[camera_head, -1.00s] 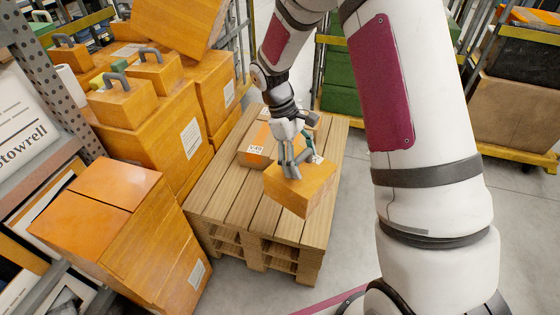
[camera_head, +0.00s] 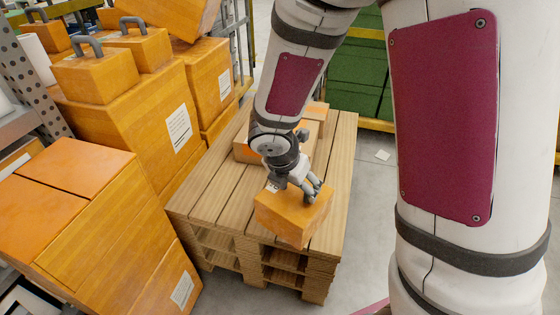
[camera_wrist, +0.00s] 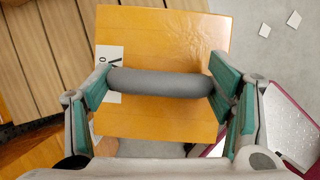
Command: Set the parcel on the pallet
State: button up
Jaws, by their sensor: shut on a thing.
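The parcel, an orange-brown box (camera_head: 292,216) with a grey handle, hangs at the front end of the wooden pallet (camera_head: 207,184). My gripper (camera_head: 308,186) is shut on its handle from above. In the wrist view the handle (camera_wrist: 160,83) lies between my green-padded fingers, and a white label shows at the left of the parcel's top (camera_wrist: 165,45). The wrist view shows pallet planks (camera_wrist: 60,40) to its left and grey floor to its right. The parcel hides part of the pallet's front edge. I cannot tell whether its underside touches the planks.
Other boxes (camera_head: 315,113) stand at the pallet's back, partly hidden by my arm. Stacked orange boxes (camera_head: 125,85) line the left side, and a large box (camera_head: 95,215) stands at front left. Green crates (camera_head: 345,65) are behind. Pallet planks at left centre are bare.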

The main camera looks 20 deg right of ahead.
aim_at(290, 204)
jog(key=f+n+b, duration=0.1)
jog(key=s+a+f+n+b, duration=0.1)
jog(key=f, duration=0.1)
jog(key=s+a+f+n+t+y+b, duration=0.1)
jog(key=n, duration=0.1)
jog(key=shift+s+a+f, duration=0.15)
jog(key=shift+s, duration=0.05)
jog(key=w+f, duration=0.2)
jog(key=w, duration=0.6)
jog(key=w+d+f, duration=0.1)
jog(key=w+f, duration=0.2)
jog(key=w, duration=0.4)
jog(key=shift+w+d, duration=0.15)
jog(key=shift+w, duration=0.2)
jog(key=o, duration=2)
jog(key=shift+f, duration=0.15)
jog(key=shift+c, duration=0.2)
jog(key=p+v, duration=0.6)
jog(key=v, duration=0.6)
jog(key=shift+s+d, duration=0.15)
jog(key=shift+s, duration=0.05)
